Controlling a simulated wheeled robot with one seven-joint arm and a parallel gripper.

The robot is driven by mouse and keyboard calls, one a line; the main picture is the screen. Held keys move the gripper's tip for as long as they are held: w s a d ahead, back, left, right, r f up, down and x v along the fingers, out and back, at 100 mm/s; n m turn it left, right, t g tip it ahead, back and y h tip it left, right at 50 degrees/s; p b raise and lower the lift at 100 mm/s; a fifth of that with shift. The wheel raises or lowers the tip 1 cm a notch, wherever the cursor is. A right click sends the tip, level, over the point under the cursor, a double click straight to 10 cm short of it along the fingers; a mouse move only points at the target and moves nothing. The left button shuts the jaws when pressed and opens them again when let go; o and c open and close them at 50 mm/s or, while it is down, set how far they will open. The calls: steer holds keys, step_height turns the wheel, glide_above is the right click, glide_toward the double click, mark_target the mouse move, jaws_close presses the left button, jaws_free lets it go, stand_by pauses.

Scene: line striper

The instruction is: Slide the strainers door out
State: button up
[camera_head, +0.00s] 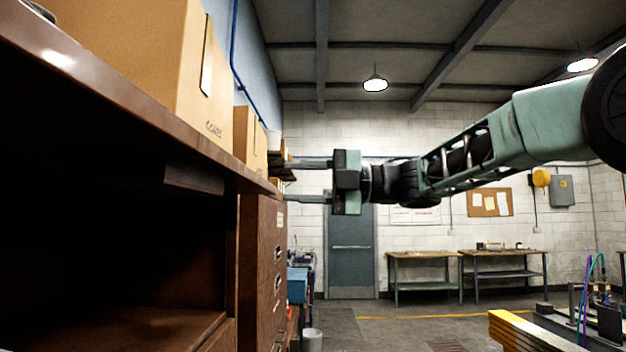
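My gripper (288,182) reaches in from the right, level, with its two dark fingers pointing left and spread apart, one above the other. Nothing shows between them. The fingertips are near the far end of a brown wooden cabinet (120,118), in front of or beside its far section; I cannot tell whether they touch anything. The cabinet's near compartment (110,250) is open and dark inside. A blank-looking tag (195,177) sits under its top edge. No readable strainers label shows, so I cannot tell which panel is the strainers door.
Cardboard boxes (140,60) stand on the cabinet top. A brown drawer unit (265,272) with metal handles stands beyond it. Workbenches (425,256) and a grey door (351,250) are at the back. A yellow-ended machine (520,333) is lower right. Floor between is mostly clear.

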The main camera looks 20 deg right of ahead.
mark_target(261, 181)
steer(key=shift+p+x, duration=0.45)
steer(key=shift+x, duration=3.2)
jaws_close()
